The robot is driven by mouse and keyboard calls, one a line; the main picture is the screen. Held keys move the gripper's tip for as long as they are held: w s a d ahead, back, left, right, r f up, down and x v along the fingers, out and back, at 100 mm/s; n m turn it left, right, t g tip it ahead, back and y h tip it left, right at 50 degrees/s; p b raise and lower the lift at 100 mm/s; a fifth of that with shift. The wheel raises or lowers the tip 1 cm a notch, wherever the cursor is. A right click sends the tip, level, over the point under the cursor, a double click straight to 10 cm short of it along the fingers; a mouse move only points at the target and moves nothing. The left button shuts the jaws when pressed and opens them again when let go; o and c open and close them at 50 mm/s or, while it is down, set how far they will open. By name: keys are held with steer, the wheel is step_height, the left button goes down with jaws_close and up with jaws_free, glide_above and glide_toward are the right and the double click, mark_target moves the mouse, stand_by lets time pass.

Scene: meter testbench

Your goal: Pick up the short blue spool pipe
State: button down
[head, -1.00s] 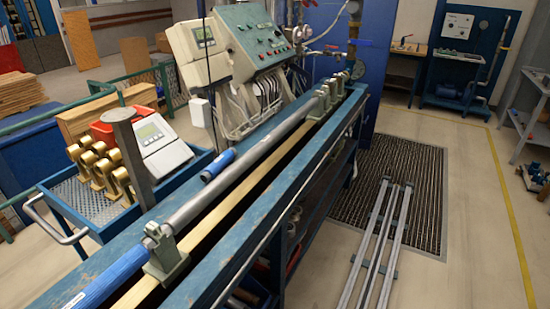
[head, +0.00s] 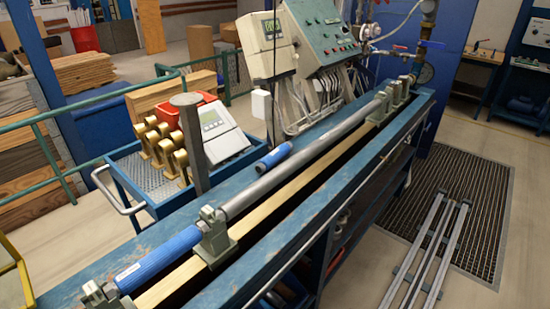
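A short blue pipe (head: 274,157) lies on the far side rail of the blue test bench (head: 70,292), beside the long grey pipe (head: 310,147). A longer blue pipe (head: 158,258) with a small white label sits in line with the grey pipe at the near end, between two grey-green clamps (head: 213,238). I cannot tell from the picture alone which blue pipe is the spool, but the one lying loose is clearly shorter. My gripper is not in view.
A blue cart (head: 128,193) with brass fittings (head: 160,145) and a white meter device (head: 222,133) stands left of the bench. A grey post (head: 190,140) rises nearby. A control console (head: 325,35) stands behind. Floor at right holds metal rails (head: 430,255).

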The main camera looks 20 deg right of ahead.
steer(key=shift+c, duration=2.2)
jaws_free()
